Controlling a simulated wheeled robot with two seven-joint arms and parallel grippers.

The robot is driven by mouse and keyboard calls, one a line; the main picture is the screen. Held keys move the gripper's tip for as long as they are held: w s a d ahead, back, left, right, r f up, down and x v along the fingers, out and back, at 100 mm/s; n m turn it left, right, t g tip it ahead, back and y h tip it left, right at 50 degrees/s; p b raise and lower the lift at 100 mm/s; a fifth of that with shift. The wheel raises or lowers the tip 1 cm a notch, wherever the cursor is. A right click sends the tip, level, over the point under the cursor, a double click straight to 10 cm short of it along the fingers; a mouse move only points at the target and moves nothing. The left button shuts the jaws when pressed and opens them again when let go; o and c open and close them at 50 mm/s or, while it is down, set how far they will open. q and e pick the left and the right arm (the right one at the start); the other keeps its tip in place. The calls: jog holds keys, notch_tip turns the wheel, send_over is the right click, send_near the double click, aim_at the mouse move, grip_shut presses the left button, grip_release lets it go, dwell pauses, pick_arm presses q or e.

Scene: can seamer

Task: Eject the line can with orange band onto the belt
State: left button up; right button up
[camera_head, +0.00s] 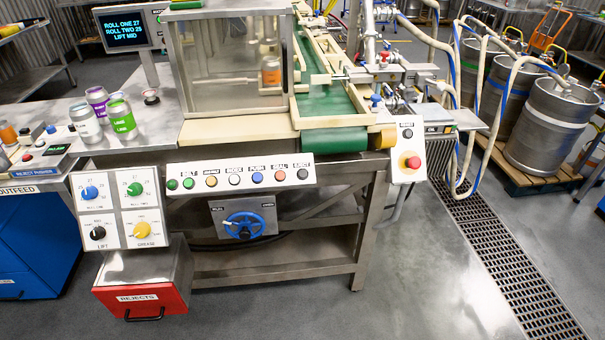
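A can with an orange band (271,73) stands inside the clear-walled seamer enclosure (228,62), near its right side. The green belt (327,103) runs just right of the enclosure between pale rails and ends at a green roller at the front. The front button panel (240,176) has a row of coloured buttons. Neither of my grippers shows in this view.
Several loose cans (121,117) stand on the table at left. A display (127,28) reads ROLL ONE 27, ROLL TWO 25, LIFT MID. A dial panel (118,208) and red rejects bin (141,297) sit at front left.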

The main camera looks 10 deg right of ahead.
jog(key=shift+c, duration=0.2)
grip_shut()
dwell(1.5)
